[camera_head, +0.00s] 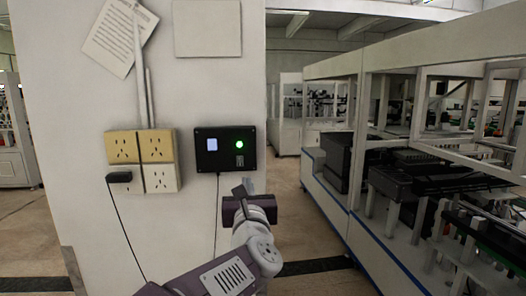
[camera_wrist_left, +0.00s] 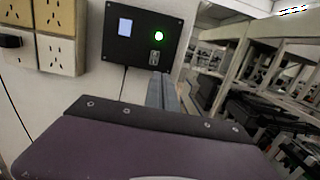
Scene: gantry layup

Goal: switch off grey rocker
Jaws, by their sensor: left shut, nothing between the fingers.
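A black control box (camera_head: 225,149) is fixed to the white wall pillar. It carries a pale lit panel on its left and a glowing green light (camera_head: 239,144) on its right. The small grey rocker (camera_head: 240,161) sits just below the green light; its tilt is too small to tell. In the left wrist view the box (camera_wrist_left: 141,33) is at the top, with the rocker (camera_wrist_left: 155,58) just above the fingers. My left gripper (camera_head: 241,190) is shut and empty, below the rocker and apart from it. My right gripper is in neither view.
Yellowish and white sockets (camera_head: 157,146) are left of the box, with a black plug (camera_head: 119,177) and hanging cable. Another cable hangs below the box. Papers and conduit are above. A framed machine line (camera_head: 400,180) stands to the right across the floor.

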